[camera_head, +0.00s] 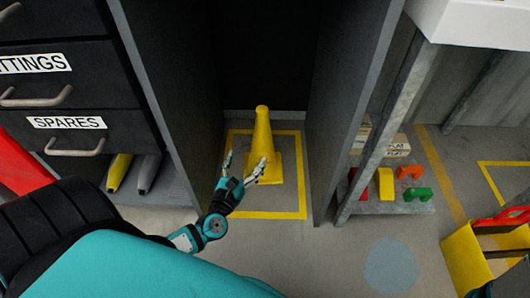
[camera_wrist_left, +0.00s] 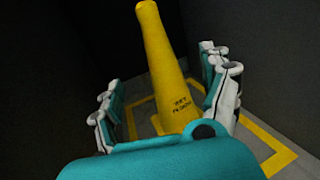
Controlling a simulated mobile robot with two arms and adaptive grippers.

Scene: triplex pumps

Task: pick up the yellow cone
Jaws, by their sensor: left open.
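The yellow cone (camera_head: 262,140) stands upright on its square base inside a dark bay, within a yellow floor outline. My left gripper (camera_head: 243,168) is open just in front of the cone, its fingers spread low toward the cone's lower body. In the left wrist view the cone (camera_wrist_left: 168,70) rises between the two spread fingers, with dark lettering on its side. I cannot tell whether either finger touches it. Part of the cone's base is hidden by the gripper.
Grey panels (camera_head: 165,80) and (camera_head: 345,90) wall the bay on both sides. A drawer cabinet (camera_head: 75,95) stands left. A low shelf (camera_head: 400,207) with coloured blocks stands right, and a yellow tote (camera_head: 465,262) sits at the lower right. Bare floor lies in front.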

